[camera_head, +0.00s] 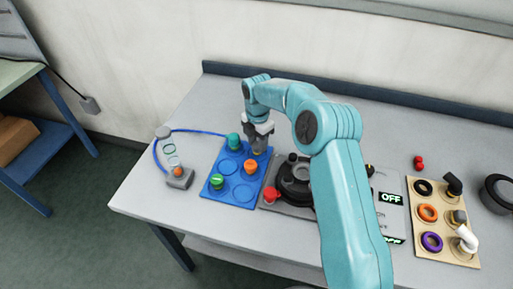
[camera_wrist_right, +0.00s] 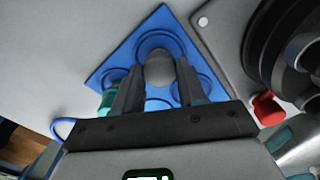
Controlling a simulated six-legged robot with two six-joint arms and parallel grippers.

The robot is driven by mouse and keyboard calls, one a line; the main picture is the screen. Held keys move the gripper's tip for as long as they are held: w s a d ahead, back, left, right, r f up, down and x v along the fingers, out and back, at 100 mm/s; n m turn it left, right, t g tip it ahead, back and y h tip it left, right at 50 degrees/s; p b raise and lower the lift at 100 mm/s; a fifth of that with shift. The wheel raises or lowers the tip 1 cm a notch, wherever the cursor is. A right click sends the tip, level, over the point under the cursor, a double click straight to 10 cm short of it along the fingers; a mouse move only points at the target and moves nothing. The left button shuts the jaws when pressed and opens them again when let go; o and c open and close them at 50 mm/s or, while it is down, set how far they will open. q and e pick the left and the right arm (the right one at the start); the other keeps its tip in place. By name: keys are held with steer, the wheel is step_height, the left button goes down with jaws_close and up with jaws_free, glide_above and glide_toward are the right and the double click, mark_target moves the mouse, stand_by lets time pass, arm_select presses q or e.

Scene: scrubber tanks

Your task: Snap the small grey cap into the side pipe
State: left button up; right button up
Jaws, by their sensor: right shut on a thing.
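My right gripper (camera_head: 259,136) is over the back right part of the blue tray (camera_head: 224,197). It is shut on the small grey cap (camera_head: 260,147). In the right wrist view the cap (camera_wrist_right: 159,69) is a rounded grey piece between the two fingers (camera_wrist_right: 158,88), over a ring of the tray. I cannot tell whether it still touches the tray. A black round tank part (camera_head: 293,184) on a grey plate is right of the tray, partly hidden by my right arm. I cannot make out which opening is the side pipe. My left gripper is not in view.
The tray also holds a teal cap (camera_head: 234,141), an orange cap (camera_head: 251,166) and a green cap (camera_head: 217,181). A red knob (camera_head: 271,195) sits beside it. A small grey stand (camera_head: 180,179) with a blue hose is left. A beige board (camera_head: 462,252) with rings and elbows is right.

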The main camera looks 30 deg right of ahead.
mark_target(256, 147)
steer(key=shift+r+p, duration=1.75)
steer(key=shift+r, duration=0.7)
steer(key=shift+w+f, duration=0.1)
steer(key=shift+w, duration=0.1)
steer(key=shift+s+a+f, duration=0.45)
steer(key=shift+s, duration=0.05)
steer(key=shift+s+d+r+m, duration=0.2)
steer(key=shift+s+d+m, duration=0.15)
steer(key=shift+s, duration=0.2)
steer(key=s+d+r+m+p, duration=0.2)
steer(key=s+d+r+m, duration=0.15)
steer(key=s+d, duration=0.5)
steer(key=s+d+r+m+p, duration=0.25)
steer(key=s+d+r, duration=0.25)
steer(key=s+d, duration=0.35)
steer(key=shift+n, duration=0.25)
steer(key=shift+s+f+b, duration=0.15)
steer(key=shift+f+b, duration=0.55)
steer(key=shift+f, duration=0.25)
steer(key=shift+s+f+b, duration=0.2)
steer(key=shift+f+b, duration=0.55)
steer(key=shift+f, duration=0.25)
steer(key=shift+s+f+b, duration=0.15)
steer(key=shift+f+b, duration=0.55)
steer(key=shift+f, duration=0.25)
